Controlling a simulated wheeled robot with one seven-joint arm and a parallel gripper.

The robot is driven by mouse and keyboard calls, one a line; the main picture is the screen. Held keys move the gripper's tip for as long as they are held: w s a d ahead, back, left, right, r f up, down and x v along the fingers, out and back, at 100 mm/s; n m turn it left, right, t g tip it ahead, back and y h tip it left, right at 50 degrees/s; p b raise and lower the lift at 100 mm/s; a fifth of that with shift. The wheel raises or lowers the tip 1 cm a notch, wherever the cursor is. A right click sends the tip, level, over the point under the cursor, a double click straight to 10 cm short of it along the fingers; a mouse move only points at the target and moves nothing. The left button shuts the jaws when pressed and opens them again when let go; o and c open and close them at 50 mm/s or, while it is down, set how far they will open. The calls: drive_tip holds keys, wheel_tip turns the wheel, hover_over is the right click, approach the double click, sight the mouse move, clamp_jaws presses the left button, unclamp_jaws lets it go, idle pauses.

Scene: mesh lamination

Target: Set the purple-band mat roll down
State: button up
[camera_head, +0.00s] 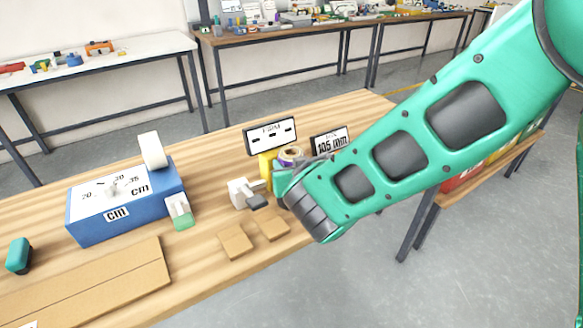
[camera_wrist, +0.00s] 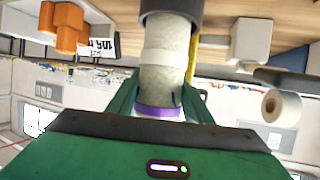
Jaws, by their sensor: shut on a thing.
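The purple-band mat roll (camera_wrist: 163,75) is a pale grey-white cylinder with a purple band at the end near my wrist. My gripper (camera_wrist: 160,108) is shut on it, with a green finger on each side. The roll's other end meets a dark round piece (camera_wrist: 171,18); I cannot tell whether it sits in it or only lines up with it. My gripper hides the roll's lower part there.
A yellow post (camera_head: 267,166) and a white sign (camera_head: 270,134) stand close to the roll. A "105 mm" sign (camera_head: 329,142) is behind it. A white device (camera_head: 243,192) and a blue box (camera_head: 125,212) stand to the left. Two small brown pads (camera_head: 272,228) lie in front.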

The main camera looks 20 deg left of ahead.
drive_tip(key=shift+f, duration=0.45)
drive_tip(key=shift+f, duration=0.1)
drive_tip(key=o, duration=1.3)
drive_tip(key=v, duration=1.2)
drive_tip(key=shift+d, duration=0.1)
